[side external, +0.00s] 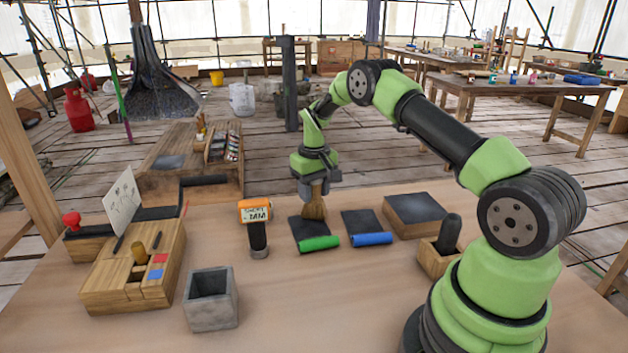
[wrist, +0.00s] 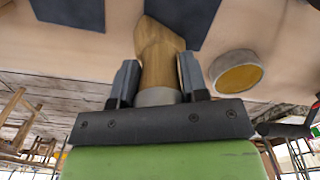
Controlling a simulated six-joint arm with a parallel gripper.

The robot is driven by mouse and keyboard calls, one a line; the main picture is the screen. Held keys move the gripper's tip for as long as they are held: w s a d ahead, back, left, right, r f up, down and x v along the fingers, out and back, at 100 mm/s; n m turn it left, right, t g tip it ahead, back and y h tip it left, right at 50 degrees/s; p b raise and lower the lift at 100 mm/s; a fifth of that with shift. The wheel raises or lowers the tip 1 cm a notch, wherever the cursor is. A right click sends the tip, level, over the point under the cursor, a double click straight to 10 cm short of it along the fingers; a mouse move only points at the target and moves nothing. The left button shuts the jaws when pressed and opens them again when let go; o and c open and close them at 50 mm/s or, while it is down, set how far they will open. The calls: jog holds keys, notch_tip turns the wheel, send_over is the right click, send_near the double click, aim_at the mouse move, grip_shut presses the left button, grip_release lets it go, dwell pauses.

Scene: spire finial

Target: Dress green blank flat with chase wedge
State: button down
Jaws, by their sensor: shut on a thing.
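My gripper (side external: 315,186) is shut on a tan wooden wedge-shaped tool (side external: 314,207), which I take as the chase wedge. The wedge points down over the dark flat sheet with the green roll (side external: 319,243) along its front edge, the green blank (side external: 298,229). I cannot tell whether its tip touches the sheet. In the wrist view my gripper's fingers (wrist: 158,82) sit on both sides of the wedge (wrist: 160,55), and a grey collar shows at its base. Dark flat pieces show beyond it there; which is the green blank is unclear.
A dark sheet with a blue roll (side external: 371,239) lies to the right, with a dark slab (side external: 413,212) beyond. An orange-labelled tool (side external: 256,225) stands left. A grey open box (side external: 211,300) and wooden rack (side external: 135,275) are further left. The front table middle is clear.

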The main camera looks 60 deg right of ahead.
dwell(0.4)
jog(key=shift+r, duration=2.1)
